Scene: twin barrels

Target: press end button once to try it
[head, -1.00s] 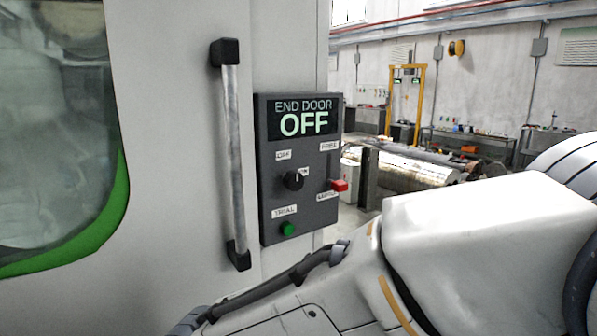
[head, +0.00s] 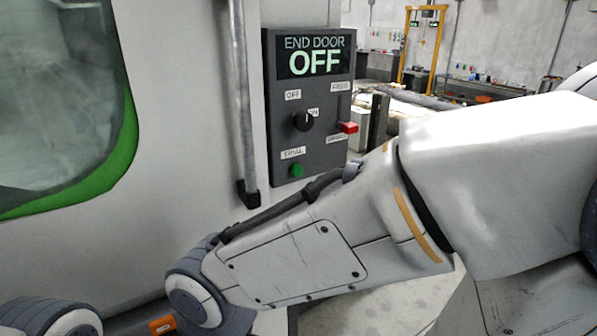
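The control box (head: 310,105) is a dark panel on the light machine wall. Its screen (head: 313,57) reads END DOOR OFF in pale green letters. A green button (head: 297,170) sits low on the panel under a TRIAL label (head: 293,153). A black knob (head: 302,121) is above it, with OFF and ON labels; it appears to point towards the upper right. A red lever handle (head: 348,127) is at the panel's right edge, between the FREE label and a partly legible lower label. My arm crosses in front below the panel. Neither gripper shows.
A vertical metal door handle (head: 242,100) stands left of the panel. A green-edged window (head: 55,100) is further left. A yellow frame (head: 420,45) and a workbench with small items are in the background at right. My arm fills the lower right.

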